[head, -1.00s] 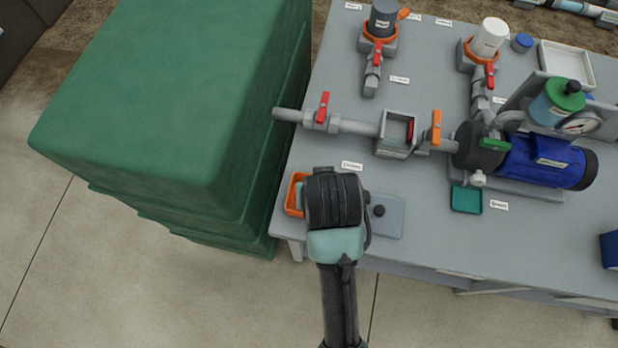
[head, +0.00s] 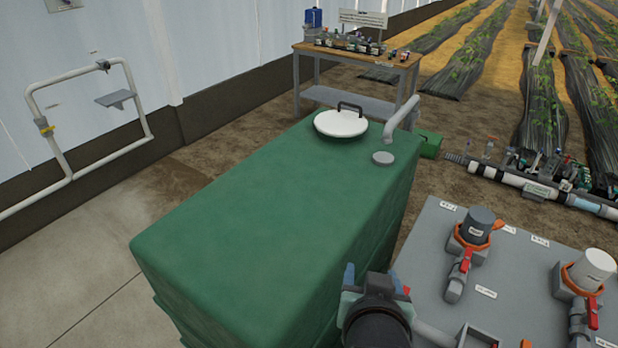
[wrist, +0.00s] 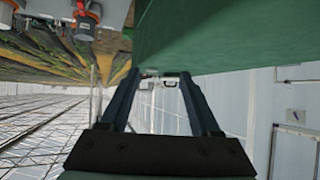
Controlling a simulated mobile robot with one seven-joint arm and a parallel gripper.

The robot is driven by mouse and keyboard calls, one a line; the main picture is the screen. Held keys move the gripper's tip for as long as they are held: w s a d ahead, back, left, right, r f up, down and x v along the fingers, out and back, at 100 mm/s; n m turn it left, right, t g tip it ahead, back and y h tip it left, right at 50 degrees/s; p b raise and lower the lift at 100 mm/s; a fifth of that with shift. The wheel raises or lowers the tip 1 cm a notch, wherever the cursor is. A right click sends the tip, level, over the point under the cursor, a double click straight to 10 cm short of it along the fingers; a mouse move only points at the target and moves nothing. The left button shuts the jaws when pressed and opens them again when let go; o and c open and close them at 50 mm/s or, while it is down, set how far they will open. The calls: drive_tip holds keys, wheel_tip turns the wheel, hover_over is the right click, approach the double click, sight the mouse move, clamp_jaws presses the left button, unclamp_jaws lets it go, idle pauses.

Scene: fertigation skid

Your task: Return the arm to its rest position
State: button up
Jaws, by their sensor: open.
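My gripper (head: 374,280) is at the bottom of the head view, raised near the right side of the green tank and the left end of the grey bench. In the wrist view, its two dark fingers (wrist: 160,80) are spread apart with nothing between them. My wrist hides part of the bench's left end and its pipework.
The large green tank (head: 260,215) with a white lid (head: 341,124) stands directly left of my gripper. The grey bench (head: 430,260) carries a dark cup (head: 478,222), a white cup (head: 592,268) and red-handled valves (head: 466,261). A wooden table (head: 365,62) stands behind.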

drive_tip(key=w+a+r+n+t, duration=0.1)
drive_tip(key=a+r+t, duration=0.3)
drive_tip(key=r, duration=0.9)
drive_tip(key=w+a+r+t, duration=0.1)
drive_tip(key=r+t, duration=0.4)
drive_tip(key=r, duration=0.8)
drive_tip(key=s+a+r+t, duration=0.1)
drive_tip(key=s+r+t, duration=0.1)
drive_tip(key=r, duration=0.4)
drive_tip(key=s+a+r+n+t+y, duration=0.1)
drive_tip(key=s+a+r+t, duration=0.1)
drive_tip(key=s+r, duration=0.2)
drive_tip(key=s+a+r+t+y, duration=0.1)
drive_tip(key=s+r+t, duration=0.2)
drive_tip(key=r, duration=0.5)
drive_tip(key=shift+s+a+r+n, duration=0.25)
drive_tip(key=shift+n, duration=0.15)
drive_tip(key=shift+f, duration=0.1)
drive_tip(key=shift+c, duration=1.1)
